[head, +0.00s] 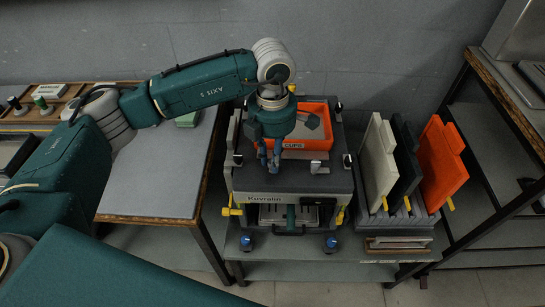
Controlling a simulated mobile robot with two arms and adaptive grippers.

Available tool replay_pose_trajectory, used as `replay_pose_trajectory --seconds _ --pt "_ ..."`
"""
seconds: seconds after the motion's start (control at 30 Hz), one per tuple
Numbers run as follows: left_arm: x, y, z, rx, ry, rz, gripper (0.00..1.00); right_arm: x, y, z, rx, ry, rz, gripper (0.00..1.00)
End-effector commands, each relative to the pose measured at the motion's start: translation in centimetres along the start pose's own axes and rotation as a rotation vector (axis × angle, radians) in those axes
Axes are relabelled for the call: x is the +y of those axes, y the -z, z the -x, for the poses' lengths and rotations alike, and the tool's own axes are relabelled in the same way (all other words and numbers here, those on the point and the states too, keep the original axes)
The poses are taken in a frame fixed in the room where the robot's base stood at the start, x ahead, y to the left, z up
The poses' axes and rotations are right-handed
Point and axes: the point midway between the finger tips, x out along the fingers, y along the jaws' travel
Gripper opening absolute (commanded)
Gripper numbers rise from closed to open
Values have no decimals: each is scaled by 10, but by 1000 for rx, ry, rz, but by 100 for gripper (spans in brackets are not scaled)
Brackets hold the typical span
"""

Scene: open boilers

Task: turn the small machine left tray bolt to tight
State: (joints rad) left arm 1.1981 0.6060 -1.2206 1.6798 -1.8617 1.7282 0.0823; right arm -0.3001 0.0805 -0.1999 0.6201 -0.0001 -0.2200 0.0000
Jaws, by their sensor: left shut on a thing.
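The small machine (325,183) is a dark grey box with the name Kuvrolin or similar on its front. An orange tray (316,143) marked CUPS sits on its top, with a dark grey piece inside. My left gripper (270,170) points down at the front left of the tray. Its blue fingers are shut at the place of the left tray bolt, which they hide, so its angle cannot be told. A similar small bolt (318,167) shows at the tray's front, right of my fingers. My right gripper is not in view.
Yellow levers stand at the machine's lower left (231,211) and lower right (340,216). A rack to the right holds white (380,160), dark and orange (440,165) panels. A grey-topped table (170,180) is on the left, under my left arm. A wall closes off the back.

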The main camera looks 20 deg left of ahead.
Motion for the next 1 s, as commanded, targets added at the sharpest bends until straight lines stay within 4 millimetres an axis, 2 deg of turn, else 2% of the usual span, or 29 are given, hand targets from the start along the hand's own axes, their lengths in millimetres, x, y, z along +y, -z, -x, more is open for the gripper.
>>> replay_pose_trajectory --seconds 0.07,0.1,0.17,0.43,0.57,0.67,1.0 --pt "1 -1 2 -3 -4 1 0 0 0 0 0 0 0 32" --pt "1 -1 2 -3 -4 1 28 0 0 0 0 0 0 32" --pt "1 -1 2 -3 -3 1 39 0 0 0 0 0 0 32" --pt "1 0 1 -1 -2 2 39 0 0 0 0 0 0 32" --pt "1 -1 9 -2 -3 1 39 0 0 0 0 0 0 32" --pt "1 -1 24 -4 -4 1 39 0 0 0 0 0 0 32" --pt "1 -1 95 -4 -5 1 39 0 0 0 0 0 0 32"
